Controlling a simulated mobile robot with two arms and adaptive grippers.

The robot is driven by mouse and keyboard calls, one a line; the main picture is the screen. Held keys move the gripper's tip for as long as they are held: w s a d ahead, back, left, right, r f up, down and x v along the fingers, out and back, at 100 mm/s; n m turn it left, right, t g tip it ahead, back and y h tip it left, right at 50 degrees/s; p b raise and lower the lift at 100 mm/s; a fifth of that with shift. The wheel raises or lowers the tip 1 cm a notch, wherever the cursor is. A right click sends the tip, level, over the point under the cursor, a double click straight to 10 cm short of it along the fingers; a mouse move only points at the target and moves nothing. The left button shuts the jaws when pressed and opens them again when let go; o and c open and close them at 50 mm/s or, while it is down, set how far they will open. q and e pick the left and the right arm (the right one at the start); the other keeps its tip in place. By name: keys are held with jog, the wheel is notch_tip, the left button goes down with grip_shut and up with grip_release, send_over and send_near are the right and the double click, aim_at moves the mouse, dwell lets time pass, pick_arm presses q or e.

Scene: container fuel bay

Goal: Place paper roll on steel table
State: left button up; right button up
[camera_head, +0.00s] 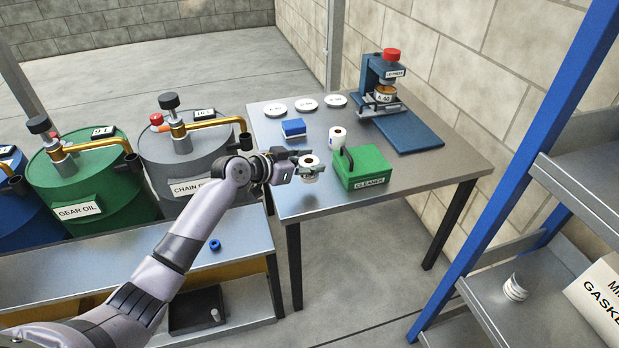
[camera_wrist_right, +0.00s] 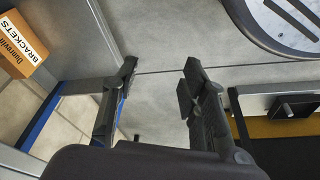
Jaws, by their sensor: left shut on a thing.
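The steel table (camera_head: 285,205) stands in the middle of the head view. My left gripper (camera_head: 308,169) is over its near left part, shut on a short white paper roll (camera_head: 312,161) whose round top faces up. The fingers hide part of the roll, and I cannot tell whether its underside touches the table. My right gripper (camera_wrist_right: 160,72) shows in the right wrist view, open and empty above the floor.
A green cleaner box (camera_head: 369,167) is just right of the held roll. A blue block (camera_head: 293,128), several white discs (camera_head: 307,103) and a blue press (camera_head: 377,78) stand farther back. Drums (camera_head: 185,153) are at left, a blue-framed shelf (camera_head: 585,197) at right. The table's front right is clear.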

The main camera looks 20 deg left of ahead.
aim_at(302, 177)
pick_arm(q)
notch_tip(302, 177, down, 4)
jog(key=shift+b, duration=0.45)
jog(key=shift+f, duration=0.1)
pick_arm(e)
notch_tip(302, 177, up, 4)
jog(key=shift+w+f, duration=0.15)
jog(key=shift+f, duration=0.05)
pick_arm(q)
jog(key=shift+f, duration=0.15)
jog(key=o, duration=1.2)
jog(key=shift+c, duration=0.2)
pick_arm(e)
jog(key=shift+d+r, duration=0.1)
jog(key=shift+r, duration=0.25)
pick_arm(q)
jog(key=p+v, duration=0.1)
jog(key=v, duration=1.1)
pick_arm(e)
jog(key=s+x, duration=0.1)
jog(key=x, duration=0.4)
jog(key=shift+s+f, duration=0.4)
jog(key=shift+f, duration=0.15)
